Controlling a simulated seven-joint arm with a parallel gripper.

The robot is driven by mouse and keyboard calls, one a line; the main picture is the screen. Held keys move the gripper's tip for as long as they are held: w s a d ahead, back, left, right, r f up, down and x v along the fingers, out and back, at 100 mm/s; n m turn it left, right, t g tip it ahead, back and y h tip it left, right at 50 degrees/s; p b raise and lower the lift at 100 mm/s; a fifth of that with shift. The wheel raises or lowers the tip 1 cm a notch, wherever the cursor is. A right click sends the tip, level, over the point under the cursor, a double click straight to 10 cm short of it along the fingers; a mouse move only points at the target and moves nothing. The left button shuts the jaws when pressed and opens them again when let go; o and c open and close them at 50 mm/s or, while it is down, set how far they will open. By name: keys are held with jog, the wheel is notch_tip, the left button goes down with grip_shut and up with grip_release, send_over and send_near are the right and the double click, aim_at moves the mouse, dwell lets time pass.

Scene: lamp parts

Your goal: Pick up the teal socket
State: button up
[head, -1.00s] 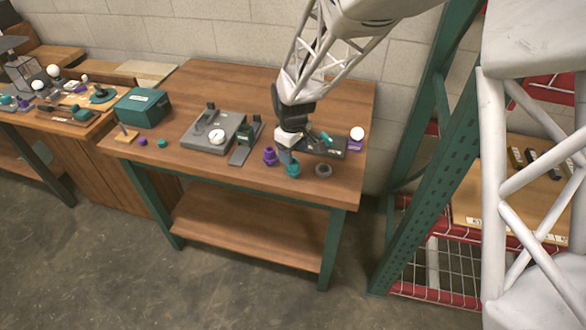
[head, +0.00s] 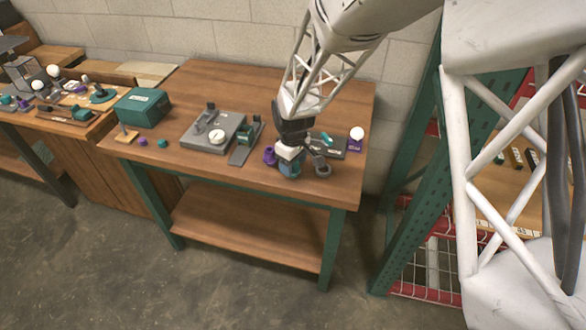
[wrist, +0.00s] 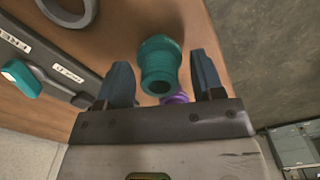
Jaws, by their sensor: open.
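The teal socket (wrist: 160,66) stands on the wooden table in the wrist view, with its round open end toward the camera. My gripper (wrist: 164,72) is open, with one finger on each side of the socket. In the head view my gripper (head: 289,168) is over the front part of the table and hides most of the socket. A purple part (wrist: 176,98) shows partly behind the socket in the wrist view, and it also shows left of my gripper in the head view (head: 269,155).
A dark ring (head: 322,168) lies just right of my gripper. A grey fixture (head: 212,133) and a green box (head: 142,107) stand left. The table's front edge is close.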

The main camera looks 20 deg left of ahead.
jog(key=c, duration=1.1)
jog(key=shift+r, duration=0.15)
jog(key=shift+r, duration=0.4)
notch_tip(320, 180, up, 3)
jog(key=shift+s+d+f, duration=0.1)
jog(key=shift+s+f, duration=0.05)
jog(key=shift+f, duration=0.05)
jog(key=s+d, duration=0.2)
jog(key=s, duration=0.2)
jog(key=s+d+r, duration=0.1)
jog(key=s+d, duration=0.2)
jog(key=s, duration=0.2)
jog(key=s+d, duration=0.3)
jog(key=s, duration=0.1)
jog(key=shift+s+r, duration=0.15)
jog(key=shift+d, duration=0.1)
jog(key=w+a+r, duration=0.1)
jog(key=w+a, duration=0.3)
jog(key=w, duration=0.5)
jog(key=w+a+r, duration=0.2)
jog(key=w+a, duration=0.2)
jog(key=w, duration=0.6)
jog(key=w+a+r, duration=0.1)
jog(key=w+a, duration=0.4)
jog(key=w, duration=0.5)
jog(key=shift+w+r, duration=0.1)
jog(key=shift+r, duration=0.05)
